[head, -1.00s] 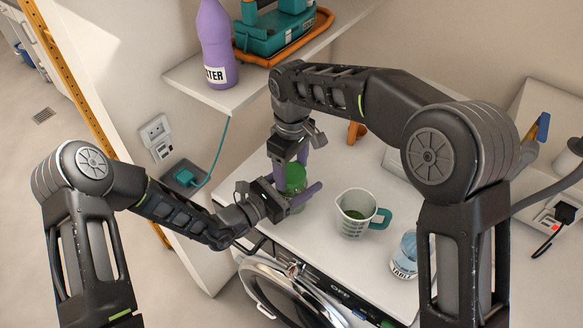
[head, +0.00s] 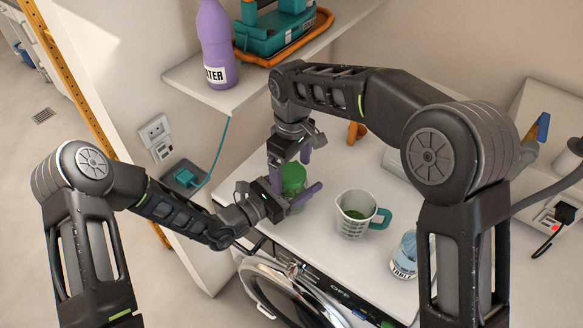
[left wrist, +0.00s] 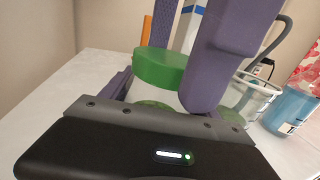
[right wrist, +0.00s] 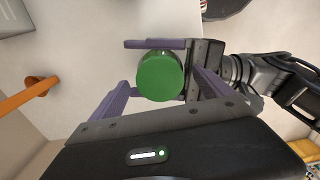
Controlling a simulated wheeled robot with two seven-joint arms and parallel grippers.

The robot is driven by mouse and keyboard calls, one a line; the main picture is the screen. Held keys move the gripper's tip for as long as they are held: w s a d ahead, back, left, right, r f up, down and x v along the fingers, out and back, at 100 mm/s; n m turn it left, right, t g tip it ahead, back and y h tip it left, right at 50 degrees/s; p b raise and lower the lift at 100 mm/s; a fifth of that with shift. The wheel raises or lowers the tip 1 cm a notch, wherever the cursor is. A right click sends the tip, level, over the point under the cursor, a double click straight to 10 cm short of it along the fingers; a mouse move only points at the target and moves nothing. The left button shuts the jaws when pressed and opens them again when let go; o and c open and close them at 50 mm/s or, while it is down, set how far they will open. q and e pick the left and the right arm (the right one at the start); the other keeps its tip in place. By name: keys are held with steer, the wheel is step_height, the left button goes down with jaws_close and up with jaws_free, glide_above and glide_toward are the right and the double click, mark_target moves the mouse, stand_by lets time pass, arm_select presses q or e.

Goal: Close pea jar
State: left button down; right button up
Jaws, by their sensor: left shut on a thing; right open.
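The pea jar (head: 298,208) stands on the white counter, its glass body mostly hidden by my left gripper. My left gripper (head: 297,188) is shut on the jar, one purple finger on each side. The green lid (head: 293,176) sits on top of the jar; in the left wrist view the lid (left wrist: 160,68) covers the mouth, with green contents (left wrist: 152,105) low in the jar. I cannot tell whether the lid is screwed tight. My right gripper (head: 289,158) points down above the lid and is open; in the right wrist view the lid (right wrist: 160,77) shows between its spread fingers.
A cup of blue tablets (head: 404,258) is near the counter's front right. A shelf (head: 205,84) with a purple water bottle (head: 215,45) is behind left. An orange object (head: 356,131) stands behind.

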steer(key=shift+r, duration=0.1)
step_height(320, 180, up, 7)
steer(key=shift+r, duration=0.2)
arm_select(q)
steer(key=shift+c, duration=0.6)
jaws_free()
steer(key=shift+s+a+f, duration=0.1)
steer(key=shift+s+a, duration=0.3)
steer(key=shift+a, duration=0.15)
arm_select(e)
steer(key=shift+f, duration=0.3)
arm_select(q)
steer(key=b+v, duration=0.2)
steer(key=v, duration=0.4)
steer(key=shift+s+a, duration=0.15)
arm_select(e)
steer(key=shift+f, duration=0.7)
